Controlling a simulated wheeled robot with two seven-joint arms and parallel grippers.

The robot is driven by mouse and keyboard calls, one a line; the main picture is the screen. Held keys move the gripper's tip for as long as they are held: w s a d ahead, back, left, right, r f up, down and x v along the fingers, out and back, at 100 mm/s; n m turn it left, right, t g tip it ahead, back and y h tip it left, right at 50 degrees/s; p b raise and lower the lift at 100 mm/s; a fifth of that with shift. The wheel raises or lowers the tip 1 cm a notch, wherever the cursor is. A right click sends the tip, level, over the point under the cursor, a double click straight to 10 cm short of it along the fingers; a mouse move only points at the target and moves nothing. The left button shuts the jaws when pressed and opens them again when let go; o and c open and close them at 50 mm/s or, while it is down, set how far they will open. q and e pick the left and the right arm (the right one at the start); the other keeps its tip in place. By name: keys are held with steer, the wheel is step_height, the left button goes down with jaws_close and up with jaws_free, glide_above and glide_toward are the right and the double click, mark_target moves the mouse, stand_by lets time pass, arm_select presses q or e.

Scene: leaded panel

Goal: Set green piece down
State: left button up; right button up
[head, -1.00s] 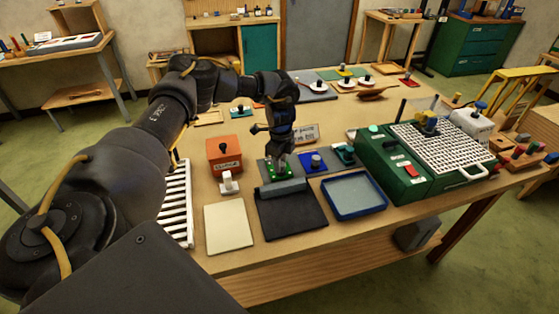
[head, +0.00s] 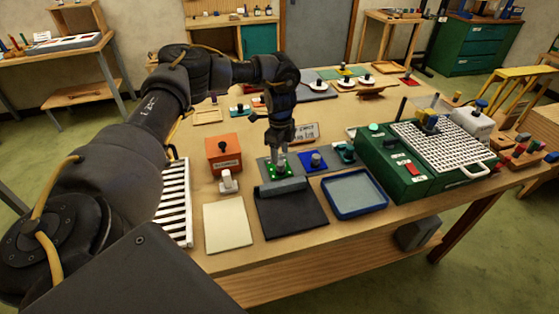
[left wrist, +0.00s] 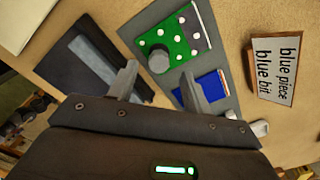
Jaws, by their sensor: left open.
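The green piece (head: 282,174), a flat green plate with pale dots and a grey knob, lies on a grey board (head: 264,166) in the middle of the bench. In the left wrist view the green piece (left wrist: 190,34) lies flat, with its knob just beyond and between the fingertips. My left gripper (head: 279,154) points down just above it. Its two fingers (left wrist: 160,75) are apart with nothing between them. The blue piece (head: 315,160) lies to the right; it shows partly behind a finger in the left wrist view (left wrist: 209,86). My right gripper is not in view.
A black pad (head: 290,215) with a raised dark bar lies in front, beside a cream sheet (head: 228,226) and a blue-rimmed tray (head: 385,205). An orange box (head: 223,153) stands left, a green machine (head: 405,180) right. A sign (left wrist: 274,72) stands behind the blue piece.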

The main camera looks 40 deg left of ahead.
mark_target(280, 163)
arm_select(q)
step_height(280, 163, up, 8)
stand_by(0.7)
